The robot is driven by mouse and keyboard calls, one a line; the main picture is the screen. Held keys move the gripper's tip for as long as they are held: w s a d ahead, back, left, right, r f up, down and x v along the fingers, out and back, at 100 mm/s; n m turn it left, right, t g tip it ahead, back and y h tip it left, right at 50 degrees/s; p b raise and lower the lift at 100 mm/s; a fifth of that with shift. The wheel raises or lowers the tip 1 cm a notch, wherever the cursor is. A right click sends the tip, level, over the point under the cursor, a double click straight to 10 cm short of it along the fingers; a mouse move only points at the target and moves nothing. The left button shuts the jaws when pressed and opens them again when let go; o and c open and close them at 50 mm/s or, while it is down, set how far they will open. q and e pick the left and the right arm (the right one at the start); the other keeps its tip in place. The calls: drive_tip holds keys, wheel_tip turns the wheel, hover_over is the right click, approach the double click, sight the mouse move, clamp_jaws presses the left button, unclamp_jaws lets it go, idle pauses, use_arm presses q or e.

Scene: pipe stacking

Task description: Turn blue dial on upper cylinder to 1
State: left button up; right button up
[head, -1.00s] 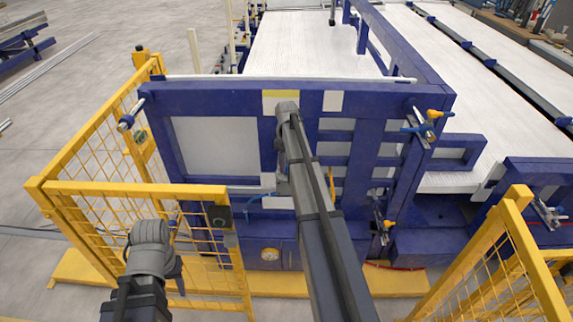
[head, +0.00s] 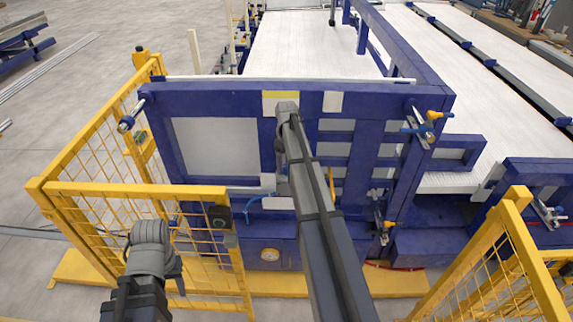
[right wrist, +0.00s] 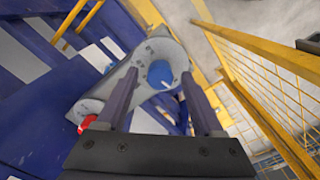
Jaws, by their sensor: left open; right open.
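In the right wrist view, my right gripper (right wrist: 160,75) is open and empty, its two dark fingers apart. A round blue dial (right wrist: 159,74) with a small white mark shows between the fingertips, on the end of a grey metal fitting (right wrist: 119,84). The gap from fingers to dial is hard to judge, and the mark's setting is too small to read. A red part (right wrist: 87,123) sits at the fitting's other end, partly behind the left finger. In the head view, my right arm hides its own gripper. My left arm shows at lower left, but its gripper fingers cannot be made out.
A large blue frame (head: 215,97) with grey panels stands ahead. Yellow mesh fences stand at left (head: 130,189) and right (head: 515,215).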

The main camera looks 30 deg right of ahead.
sight(287, 166)
wheel_tip(287, 166, up, 8)
drive_tip(key=p, duration=0.7)
drive_tip(key=shift+f, duration=0.2)
drive_tip(key=shift+f, duration=0.1)
drive_tip(key=s+a+m, duration=0.1)
drive_tip(key=s+a, duration=0.9)
drive_tip(key=a, duration=0.2)
drive_tip(key=s+a+m, duration=0.2)
drive_tip(key=s+a, duration=0.8)
drive_tip(key=a, duration=0.3)
drive_tip(key=s+a+f+n+b, duration=0.1)
drive_tip(key=s+a+f+b, duration=0.1)
drive_tip(key=a+f+b, duration=0.2)
drive_tip(key=s+a+f+n+b, duration=0.1)
drive_tip(key=s+a+f+b, duration=0.1)
drive_tip(key=f+b, duration=0.8)
drive_tip(key=s+a+f+n+h+b, duration=0.1)
drive_tip(key=s+a+f+n+b, duration=0.1)
drive_tip(key=a+f+b, duration=0.3)
wheel_tip(287, 166, down, 2)
drive_tip(key=shift+s+a+f+b, duration=0.1)
drive_tip(key=shift+s+a+b, duration=0.2)
drive_tip(key=shift+b, duration=0.95)
